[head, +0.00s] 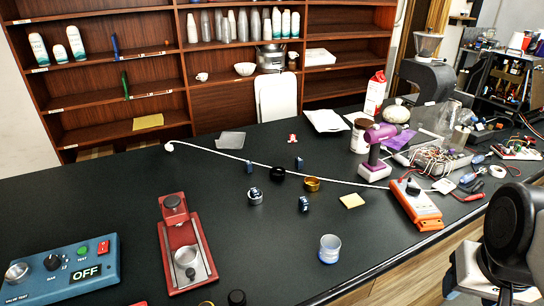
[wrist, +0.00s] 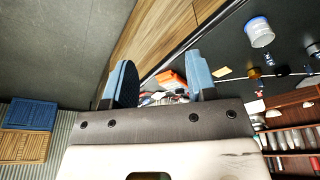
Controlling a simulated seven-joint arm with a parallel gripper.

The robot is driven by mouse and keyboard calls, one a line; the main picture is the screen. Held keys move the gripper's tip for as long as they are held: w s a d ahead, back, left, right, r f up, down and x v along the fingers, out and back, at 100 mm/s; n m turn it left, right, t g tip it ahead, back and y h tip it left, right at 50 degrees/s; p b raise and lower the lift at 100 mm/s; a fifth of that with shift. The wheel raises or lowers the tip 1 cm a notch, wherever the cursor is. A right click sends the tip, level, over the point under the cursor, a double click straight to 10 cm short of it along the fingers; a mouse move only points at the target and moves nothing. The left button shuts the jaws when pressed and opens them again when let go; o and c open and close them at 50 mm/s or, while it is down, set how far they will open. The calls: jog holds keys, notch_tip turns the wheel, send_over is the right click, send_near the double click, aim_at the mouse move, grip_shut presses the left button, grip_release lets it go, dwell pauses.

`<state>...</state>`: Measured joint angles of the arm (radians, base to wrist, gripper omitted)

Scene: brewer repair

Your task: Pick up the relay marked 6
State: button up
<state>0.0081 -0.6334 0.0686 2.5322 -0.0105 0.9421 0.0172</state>
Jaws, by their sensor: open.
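Three small dark blue blocks that look like relays stand on the black counter in the head view. One is at the left (head: 250,167), one at the back right (head: 299,163), and one nearer the front (head: 304,204). The front one bears pale marks, but I cannot read a 6 on any of them. My gripper (wrist: 162,76) shows in the wrist view with its two blue-padded fingers wide apart and nothing between them. It is off to the side, well away from the blocks. I cannot make out its fingers in the head view.
A silver-topped ring (head: 255,196), a black ring (head: 278,174) and a brass ring (head: 312,184) sit close around the blocks. A yellow note (head: 352,201), blue-clear cup (head: 329,249), orange power strip (head: 416,205) and purple drill (head: 378,150) stand to the right.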

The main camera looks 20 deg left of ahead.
jog(key=shift+o, duration=0.3)
jog(key=shift+o, duration=0.6)
jog(key=shift+w, duration=0.1)
